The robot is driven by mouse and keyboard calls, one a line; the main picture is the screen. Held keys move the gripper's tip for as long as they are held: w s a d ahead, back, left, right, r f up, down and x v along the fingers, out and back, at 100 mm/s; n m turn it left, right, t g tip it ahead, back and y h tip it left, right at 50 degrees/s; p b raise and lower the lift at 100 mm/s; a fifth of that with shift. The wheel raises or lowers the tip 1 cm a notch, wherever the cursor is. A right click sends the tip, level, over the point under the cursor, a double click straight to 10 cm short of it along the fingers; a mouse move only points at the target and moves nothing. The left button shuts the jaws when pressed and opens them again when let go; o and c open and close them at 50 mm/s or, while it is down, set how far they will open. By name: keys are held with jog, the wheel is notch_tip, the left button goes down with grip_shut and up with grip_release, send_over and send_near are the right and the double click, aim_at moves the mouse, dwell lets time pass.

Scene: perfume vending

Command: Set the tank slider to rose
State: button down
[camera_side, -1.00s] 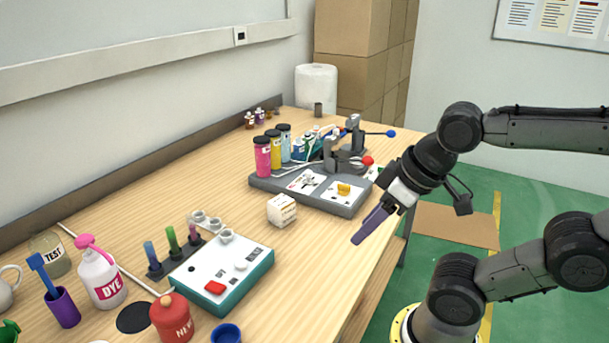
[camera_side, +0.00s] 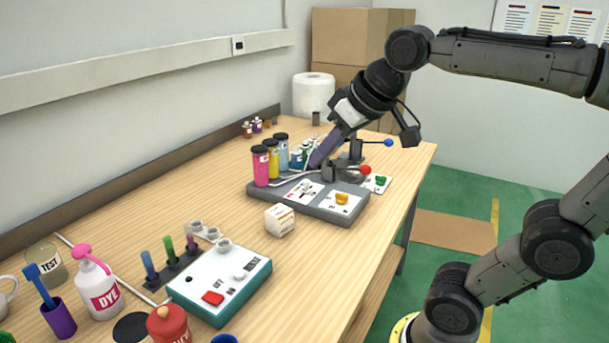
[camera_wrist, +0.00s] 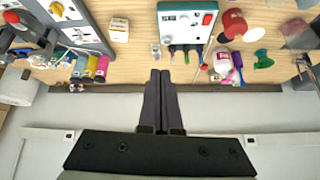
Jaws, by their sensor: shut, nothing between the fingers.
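The grey perfume machine (camera_side: 300,205) stands on the table with pink (camera_side: 260,166), yellow (camera_side: 272,160) and light blue (camera_side: 281,153) tanks at its left end. Its front has a white panel with a small dark and pale control (camera_side: 303,188), and another with a yellow knob (camera_side: 342,198). I cannot tell which part is the tank slider. My gripper (camera_side: 315,163) is shut and empty, its purple fingers over the back of the machine, right of the tanks. In the wrist view the shut fingers (camera_wrist: 160,75) point at the table's back edge; the pink tank (camera_wrist: 101,68) lies left of them.
A red-ended lever (camera_side: 365,169) and a blue-ended lever (camera_side: 388,142) stick out at the machine's right. Small bottles stand behind my fingers. A white box (camera_side: 280,219) and a teal-sided control box (camera_side: 220,283) stand nearer. Bare table lies left of the machine.

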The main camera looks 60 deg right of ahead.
jog(key=w+d+r+m+h, duration=0.1)
jog(key=w+d+r, duration=0.15)
jog(key=w, duration=0.35)
jog(key=w+d+r+m, duration=0.1)
jog(key=w+d, duration=0.3)
jog(key=w, duration=0.2)
jog(key=m+g, duration=0.4)
jog(key=m, duration=0.1)
send_over(306, 186)
jog(key=w+d, duration=0.2)
jog(key=d, duration=0.1)
notch_tip(306, 186, down, 21)
jog(key=shift+w+r+h, duration=0.2)
jog(key=shift+h, duration=0.2)
jog(key=x, duration=1)
jog(key=shift+s, duration=0.1)
jog(key=shift+s+a, duration=1.4)
